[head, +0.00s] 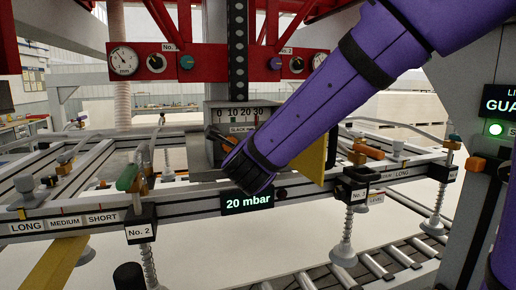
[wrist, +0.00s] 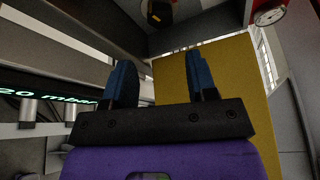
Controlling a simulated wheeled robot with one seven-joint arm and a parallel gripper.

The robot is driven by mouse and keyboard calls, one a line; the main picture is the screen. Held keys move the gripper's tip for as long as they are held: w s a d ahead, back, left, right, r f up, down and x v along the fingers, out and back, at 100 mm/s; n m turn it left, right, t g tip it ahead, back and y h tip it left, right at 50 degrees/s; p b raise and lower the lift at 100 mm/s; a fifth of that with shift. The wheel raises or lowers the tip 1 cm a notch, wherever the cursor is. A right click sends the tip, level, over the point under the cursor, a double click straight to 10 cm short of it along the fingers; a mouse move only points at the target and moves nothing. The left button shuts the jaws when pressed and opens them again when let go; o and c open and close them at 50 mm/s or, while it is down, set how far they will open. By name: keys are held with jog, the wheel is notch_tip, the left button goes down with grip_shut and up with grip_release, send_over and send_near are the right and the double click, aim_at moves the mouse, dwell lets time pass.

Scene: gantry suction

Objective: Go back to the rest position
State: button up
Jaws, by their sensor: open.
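My gripper (wrist: 160,80) shows in the wrist view with its two blue fingers apart and nothing between them. In the head view my purple arm reaches down from the upper right to the middle of the gantry beam (head: 190,207), and the fingers are hidden there behind the wrist. The wrist end is close in front of a grey box with a 0 to 30 scale (head: 240,112) and just above the "20 mbar" display (head: 248,203). This display also shows in the wrist view (wrist: 40,93). I cannot tell whether the fingers touch anything.
A yellow panel (head: 313,162) stands right beside my wrist; a yellow surface (wrist: 232,85) lies behind the fingers. A red frame with gauges (head: 123,60) hangs above. Suction cups on springs (head: 343,252) hang along the beam.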

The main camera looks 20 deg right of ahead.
dwell(0.4)
jog(key=s+r+n+g+y, duration=0.25)
jog(key=s+n+y, duration=0.65)
jog(key=n, duration=0.6)
jog(key=s+d+f+n+g+h, duration=0.1)
jog(key=s+d+n+g, duration=0.3)
jog(key=s, duration=0.5)
jog(key=s+d+f+n+g+h, duration=0.2)
jog(key=s+d+n, duration=0.4)
jog(key=s, duration=0.3)
notch_tip(320, 180, down, 2)
jog(key=shift+s+d+f+n+g, duration=0.2)
jog(key=shift+s+d+n+g, duration=0.15)
jog(key=shift+d+g, duration=0.35)
